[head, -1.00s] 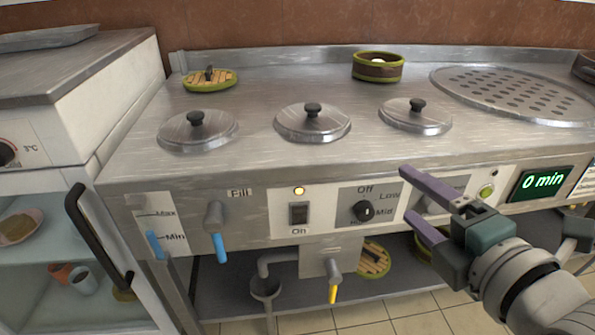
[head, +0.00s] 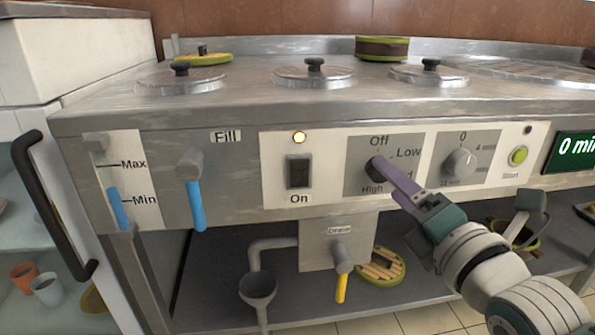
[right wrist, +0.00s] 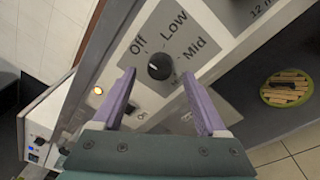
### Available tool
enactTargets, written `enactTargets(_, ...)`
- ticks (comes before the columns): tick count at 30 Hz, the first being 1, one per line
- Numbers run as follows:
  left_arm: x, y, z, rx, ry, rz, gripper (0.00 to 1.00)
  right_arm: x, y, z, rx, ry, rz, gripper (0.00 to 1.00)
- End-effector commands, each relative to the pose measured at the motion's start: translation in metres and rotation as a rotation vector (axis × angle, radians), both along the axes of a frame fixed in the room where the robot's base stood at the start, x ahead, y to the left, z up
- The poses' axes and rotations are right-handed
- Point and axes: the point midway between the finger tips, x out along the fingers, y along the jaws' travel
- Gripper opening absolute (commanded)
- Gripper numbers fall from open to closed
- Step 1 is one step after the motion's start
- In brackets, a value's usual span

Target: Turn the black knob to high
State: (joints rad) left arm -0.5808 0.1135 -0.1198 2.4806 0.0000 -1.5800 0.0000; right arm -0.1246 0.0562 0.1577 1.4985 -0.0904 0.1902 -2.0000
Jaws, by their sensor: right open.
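The black knob (head: 373,168) is on the front panel, with Off, Low, Mid and High marked around it. In the head view it is partly hidden by the purple fingertips of my right gripper (head: 391,178). In the right wrist view the knob (right wrist: 160,66) shows between the two open fingertips, with a gap on each side. Off, Low and Mid are readable there. I cannot tell for sure where its pointer aims. My left gripper is not in view.
A rocker switch (head: 299,173) marked On sits left of the knob, below a lit yellow lamp (head: 299,137). A grey timer knob (head: 460,163) is close on the right. The blue-handled Fill lever (head: 195,205) and yellow-handled Drain lever (head: 341,287) stick out from the front.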

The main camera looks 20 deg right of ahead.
Motion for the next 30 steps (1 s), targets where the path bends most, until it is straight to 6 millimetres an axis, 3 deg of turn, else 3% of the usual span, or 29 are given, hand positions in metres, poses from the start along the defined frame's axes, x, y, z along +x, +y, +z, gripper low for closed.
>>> enactTargets(6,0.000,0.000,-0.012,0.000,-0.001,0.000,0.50,0.023,-0.003,-0.001,0.000,0.000,0.000,0.75)
enactTargets(15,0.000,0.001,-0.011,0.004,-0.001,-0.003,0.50,0.026,-0.003,0.000,0.001,0.001,0.000,0.75)
enactTargets(30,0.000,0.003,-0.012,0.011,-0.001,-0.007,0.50,0.025,-0.003,0.000,0.001,0.001,-0.001,0.19)
